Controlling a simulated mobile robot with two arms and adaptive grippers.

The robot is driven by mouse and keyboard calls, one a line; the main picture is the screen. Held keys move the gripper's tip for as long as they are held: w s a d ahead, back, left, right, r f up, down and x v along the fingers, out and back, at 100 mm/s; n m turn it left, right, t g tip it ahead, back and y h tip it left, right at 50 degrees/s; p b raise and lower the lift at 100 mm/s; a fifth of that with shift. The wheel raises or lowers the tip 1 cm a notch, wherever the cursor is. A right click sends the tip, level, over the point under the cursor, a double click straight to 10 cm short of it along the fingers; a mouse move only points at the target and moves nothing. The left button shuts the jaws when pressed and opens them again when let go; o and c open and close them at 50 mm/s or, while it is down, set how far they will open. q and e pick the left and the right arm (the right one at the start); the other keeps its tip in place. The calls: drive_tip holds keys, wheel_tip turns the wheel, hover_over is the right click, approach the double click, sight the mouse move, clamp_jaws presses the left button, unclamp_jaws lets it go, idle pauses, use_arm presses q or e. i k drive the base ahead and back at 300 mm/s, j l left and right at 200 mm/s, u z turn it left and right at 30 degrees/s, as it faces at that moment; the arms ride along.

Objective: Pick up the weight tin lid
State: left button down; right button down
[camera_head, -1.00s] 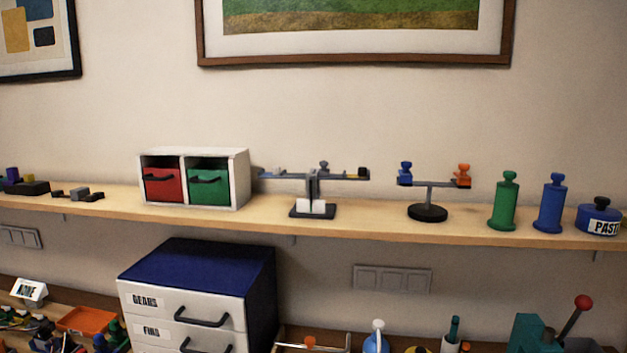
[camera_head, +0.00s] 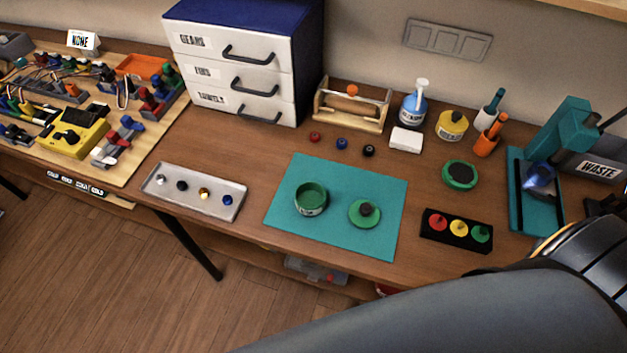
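A round green lid with a dark knob (camera_head: 365,213) lies flat on the teal mat (camera_head: 335,240). I take it to be the weight tin lid. The open green tin (camera_head: 311,199) stands upright just left of it, apart from it, with a label on its front. Neither of my grippers shows. A large grey and black arm of mine crosses the lower right corner, to the right of and nearer than the mat, and no fingertips can be made out on it.
A black block with red, yellow and green knobbed pieces (camera_head: 457,231) stands right of the mat. A grey tray (camera_head: 222,207) with small knobs lies left. Behind are a round green-topped item (camera_head: 460,174), a white block (camera_head: 406,140), a wooden roller stand (camera_head: 351,107) and the drawer cabinet (camera_head: 240,75). A teal press (camera_head: 540,170) stands right.

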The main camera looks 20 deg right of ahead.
sight(363, 214)
drive_tip(key=z, duration=1.15)
